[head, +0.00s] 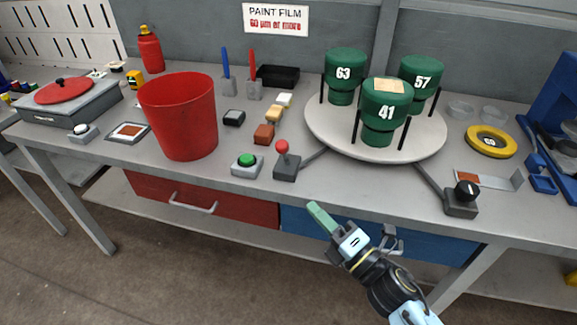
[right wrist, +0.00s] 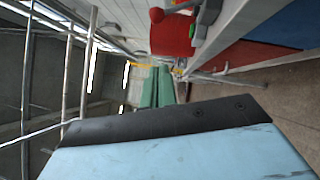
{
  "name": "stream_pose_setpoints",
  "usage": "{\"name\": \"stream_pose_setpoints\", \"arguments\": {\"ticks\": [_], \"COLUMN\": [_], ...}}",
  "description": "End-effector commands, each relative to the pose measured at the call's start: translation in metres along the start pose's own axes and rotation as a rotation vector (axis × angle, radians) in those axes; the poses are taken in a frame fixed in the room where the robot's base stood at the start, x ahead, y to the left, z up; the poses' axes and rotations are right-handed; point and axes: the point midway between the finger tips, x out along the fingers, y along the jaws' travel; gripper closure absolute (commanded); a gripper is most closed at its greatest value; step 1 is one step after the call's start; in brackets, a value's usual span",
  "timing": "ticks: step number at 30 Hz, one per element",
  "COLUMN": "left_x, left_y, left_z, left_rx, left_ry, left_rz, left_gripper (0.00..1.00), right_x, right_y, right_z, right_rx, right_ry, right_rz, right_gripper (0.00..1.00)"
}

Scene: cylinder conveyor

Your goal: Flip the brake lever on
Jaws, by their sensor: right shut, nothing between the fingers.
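A small lever with a red ball knob (head: 282,147) stands on a dark grey base (head: 286,171) at the bench's front edge, joined by a grey bar to the round turntable. It looks nearly upright; no on or off mark is readable. My left gripper is not in view.
The turntable (head: 325,140) carries green cups marked 63, 41 and 57. A green button (head: 246,160) sits left of the lever, a red bin (head: 180,115) further left. Drawers lie under the bench edge.

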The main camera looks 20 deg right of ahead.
Motion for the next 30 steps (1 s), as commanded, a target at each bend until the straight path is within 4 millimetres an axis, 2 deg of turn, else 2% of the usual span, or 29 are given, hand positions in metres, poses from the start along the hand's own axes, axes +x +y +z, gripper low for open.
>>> {"name": "stream_pose_setpoints", "arguments": {"ticks": [7,11,26,30], "left_x": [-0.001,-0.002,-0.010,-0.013], "left_y": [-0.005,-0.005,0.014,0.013], "left_z": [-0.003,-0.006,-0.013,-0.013], "left_rx": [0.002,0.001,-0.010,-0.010], "left_ry": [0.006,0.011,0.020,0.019], "left_rz": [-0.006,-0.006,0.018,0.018], "left_gripper": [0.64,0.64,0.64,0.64], "right_x": [0.001,0.011,0.104,0.118], "right_y": [0.000,0.000,0.001,0.000], "right_z": [0.000,0.000,0.001,0.017], "right_rx": [0.004,0.004,0.004,0.003], "right_ry": [-0.001,0.000,-0.001,-0.001], "right_rz": [-0.001,0.001,0.001,-0.002], "right_gripper": [1.00,1.00,1.00,1.00]}}
